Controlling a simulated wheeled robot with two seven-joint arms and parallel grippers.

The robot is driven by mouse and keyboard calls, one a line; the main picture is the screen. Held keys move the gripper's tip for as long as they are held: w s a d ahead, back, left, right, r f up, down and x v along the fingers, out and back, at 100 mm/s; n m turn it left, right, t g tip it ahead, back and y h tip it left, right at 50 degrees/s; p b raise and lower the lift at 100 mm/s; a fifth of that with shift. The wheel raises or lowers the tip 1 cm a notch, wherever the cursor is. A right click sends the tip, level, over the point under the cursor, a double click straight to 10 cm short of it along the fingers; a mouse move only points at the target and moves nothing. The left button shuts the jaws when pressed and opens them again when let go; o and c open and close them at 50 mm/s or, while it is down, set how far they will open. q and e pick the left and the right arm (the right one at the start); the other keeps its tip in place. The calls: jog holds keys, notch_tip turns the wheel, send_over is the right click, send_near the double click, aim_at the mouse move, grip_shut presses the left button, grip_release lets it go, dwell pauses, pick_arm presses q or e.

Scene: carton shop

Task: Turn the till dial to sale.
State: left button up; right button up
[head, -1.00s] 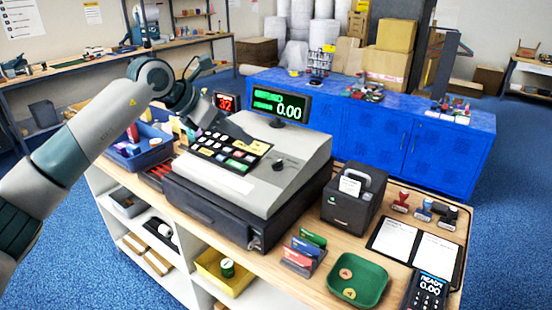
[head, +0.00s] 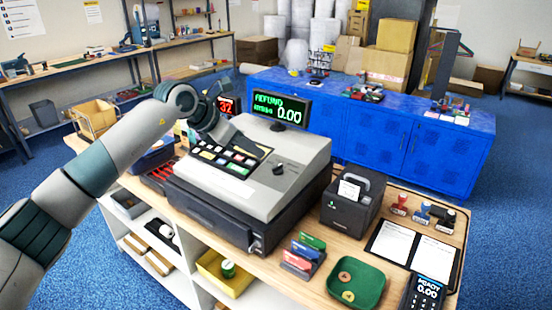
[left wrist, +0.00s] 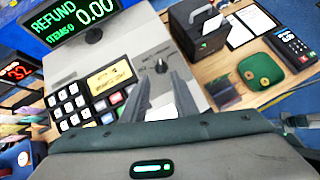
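The grey till (head: 300,150) stands on the wooden counter. Its dark round dial (head: 278,169) is on the sloped top, right of the keys; it also shows in the left wrist view (left wrist: 161,66). The till display (head: 281,108) reads REFUND and 0.00 in green. My left gripper (left wrist: 160,80) is open and empty, its two fingers apart and pointing towards the dial without visibly touching it. In the head view its hand is over the back of the keypad (head: 230,155), left of the dial. My right gripper is not in view.
A receipt printer (head: 352,198) stands right of the till. Card holders (head: 304,252), a green tray (head: 357,283) and a card terminal (head: 426,291) are in front of it. A red number display (head: 228,105) is behind the left hand.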

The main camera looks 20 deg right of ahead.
aim_at(280, 165)
pick_arm(q)
jog(key=p+x, duration=0.3)
jog(key=x, duration=0.7)
jog(key=shift+d+r+p, duration=0.1)
jog(key=shift+p, duration=0.3)
jog(key=shift+x, duration=0.95)
jog(key=shift+s, duration=0.1)
grip_shut()
